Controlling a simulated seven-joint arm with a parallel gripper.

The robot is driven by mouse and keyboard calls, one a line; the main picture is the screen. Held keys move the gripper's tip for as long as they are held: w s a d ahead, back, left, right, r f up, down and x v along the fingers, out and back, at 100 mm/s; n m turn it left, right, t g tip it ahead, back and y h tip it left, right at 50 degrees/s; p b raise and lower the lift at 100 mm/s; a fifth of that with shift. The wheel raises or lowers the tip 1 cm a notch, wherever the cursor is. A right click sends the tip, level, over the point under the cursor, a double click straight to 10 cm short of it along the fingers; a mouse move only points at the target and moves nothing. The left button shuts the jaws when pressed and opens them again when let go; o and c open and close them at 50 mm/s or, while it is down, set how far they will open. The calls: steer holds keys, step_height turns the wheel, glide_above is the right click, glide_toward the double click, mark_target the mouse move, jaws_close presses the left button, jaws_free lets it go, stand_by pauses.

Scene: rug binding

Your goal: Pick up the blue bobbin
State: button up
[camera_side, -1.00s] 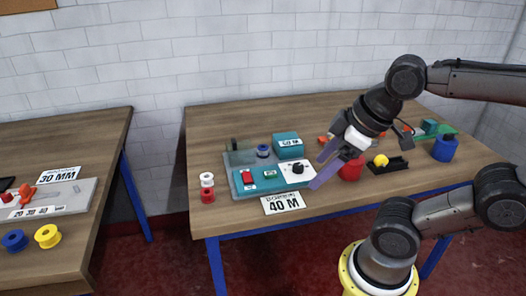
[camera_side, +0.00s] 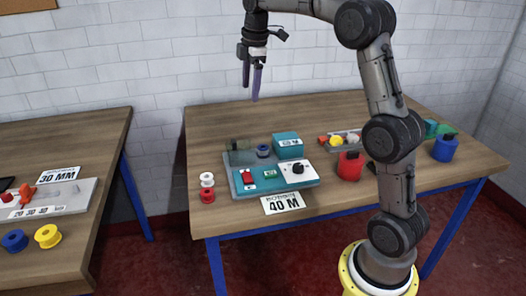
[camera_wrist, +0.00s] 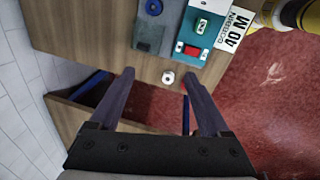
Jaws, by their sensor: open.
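One blue bobbin (camera_side: 15,240) lies on the left table beside a yellow bobbin (camera_side: 48,236). Another small blue bobbin (camera_side: 263,150) sits on the teal machine (camera_side: 275,180) on the right table; a blue round thing that looks like it shows at the top of the wrist view (camera_wrist: 153,7). My gripper (camera_side: 251,90) is open and empty, high above the back left of the right table, fingers pointing down. In the wrist view its fingers (camera_wrist: 161,80) are apart, with a white bobbin (camera_wrist: 168,77) far below between them.
White and red (camera_side: 207,195) bobbins stand stacked left of the machine. A "40 M" card (camera_side: 284,203) lies in front. A red container (camera_side: 350,166) and a blue container (camera_side: 445,149) stand to the right. A gap separates the two tables.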

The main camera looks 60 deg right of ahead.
steer(key=w+d+f+g, duration=0.1)
steer(key=w+d+f, duration=0.1)
steer(key=d+f, duration=0.4)
steer(key=m, duration=0.2)
glide_above(263, 148)
step_height(263, 148, down, 6)
steer(key=shift+g+y, duration=0.4)
steer(key=f, duration=0.7)
steer(key=shift+s+a+f, duration=0.1)
steer(key=shift+s+a, duration=0.15)
steer(key=shift+s, duration=0.1)
steer(key=shift+w+d+f, duration=0.1)
steer(key=shift+w+f, duration=0.05)
steer(key=shift+f, duration=1.35)
steer(key=shift+w+d+f, duration=0.1)
steer(key=shift+w+f, duration=0.05)
steer(key=shift+f, duration=1.3)
jaws_close()
